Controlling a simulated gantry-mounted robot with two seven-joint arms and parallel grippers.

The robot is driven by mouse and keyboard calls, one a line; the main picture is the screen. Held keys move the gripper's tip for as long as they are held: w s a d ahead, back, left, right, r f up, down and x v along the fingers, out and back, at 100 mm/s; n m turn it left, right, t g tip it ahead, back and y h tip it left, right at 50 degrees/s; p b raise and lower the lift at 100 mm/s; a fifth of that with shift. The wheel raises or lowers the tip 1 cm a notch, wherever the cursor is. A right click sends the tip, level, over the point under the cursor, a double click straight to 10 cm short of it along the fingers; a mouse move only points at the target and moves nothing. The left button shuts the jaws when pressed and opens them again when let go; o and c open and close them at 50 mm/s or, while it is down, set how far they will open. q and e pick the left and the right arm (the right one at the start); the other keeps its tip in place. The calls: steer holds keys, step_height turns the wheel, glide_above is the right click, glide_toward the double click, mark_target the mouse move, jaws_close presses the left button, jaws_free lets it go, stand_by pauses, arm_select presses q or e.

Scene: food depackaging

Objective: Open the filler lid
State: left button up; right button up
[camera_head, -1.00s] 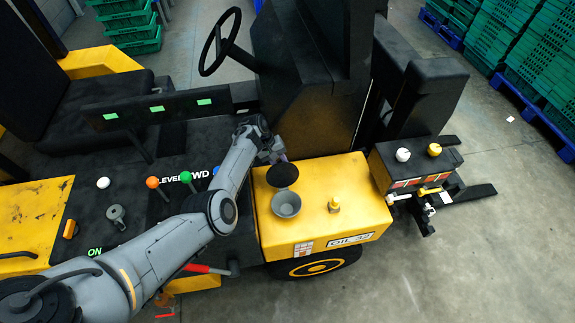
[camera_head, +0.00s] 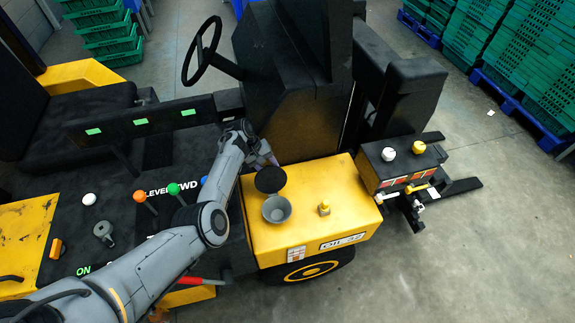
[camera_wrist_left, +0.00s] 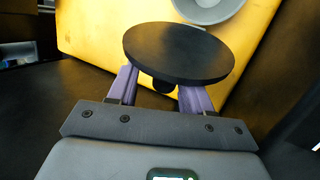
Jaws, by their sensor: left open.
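The filler lid is a round black disc (camera_head: 270,179) above the yellow box, behind the grey filler cup (camera_head: 277,209), whose open mouth is uncovered. In the left wrist view the lid (camera_wrist_left: 178,52) shows large, with a dark knob (camera_wrist_left: 163,86) below it. The cup (camera_wrist_left: 207,8) shows beyond the lid. My left gripper (camera_head: 267,157) is just behind the lid. Its purple fingers (camera_wrist_left: 160,88) are open, one either side of the knob, with gaps visible; the lid hides their tips. My right gripper is not in view.
The yellow box (camera_head: 345,207) also bears a small yellow fitting (camera_head: 324,207). A steering wheel (camera_head: 202,50) and black panel (camera_head: 290,95) stand behind. Colored levers (camera_head: 173,189) lie left. Green crates (camera_head: 535,70) are far right, beyond open floor.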

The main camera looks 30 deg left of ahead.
arm_select(q)
steer(key=r, duration=0.3)
steer(key=shift+d, duration=0.3)
steer(key=d+r, duration=0.6)
steer(key=d, duration=0.5)
steer(key=shift+r+p, duration=0.25)
steer(key=shift+p, duration=0.05)
steer(key=shift+w, duration=0.1)
steer(key=shift+c, duration=0.5)
